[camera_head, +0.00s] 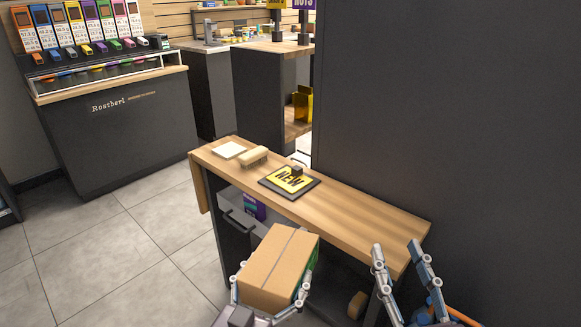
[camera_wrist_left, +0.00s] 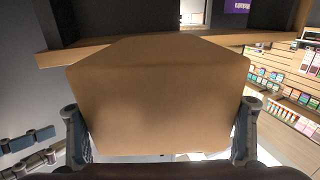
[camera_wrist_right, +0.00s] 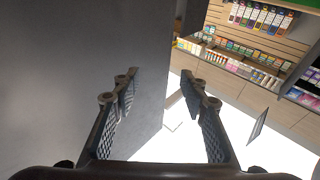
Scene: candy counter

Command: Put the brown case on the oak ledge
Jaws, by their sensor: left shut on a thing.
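The brown case (camera_head: 278,262) is a cardboard box with a tape seam along its top. My left gripper (camera_head: 272,292) is shut on it, with one finger on each side, and holds it in front of the oak ledge. The case (camera_wrist_left: 158,95) fills the middle of the left wrist view and hides much of what lies beyond. The oak ledge (camera_head: 360,215) is a long narrow wooden top against a dark wall; its edge also shows in the left wrist view (camera_wrist_left: 58,56). My right gripper (camera_head: 402,258) is open and empty near the ledge's right end; its spread fingers show in the right wrist view (camera_wrist_right: 160,110).
On the ledge are a black and yellow NEW sign (camera_head: 289,181), a wooden brush-like block (camera_head: 253,157) and a white pad (camera_head: 229,150). The ledge's right half is bare. A purple box (camera_head: 254,207) sits on a shelf below. A candy counter (camera_head: 120,125) stands at the back left.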

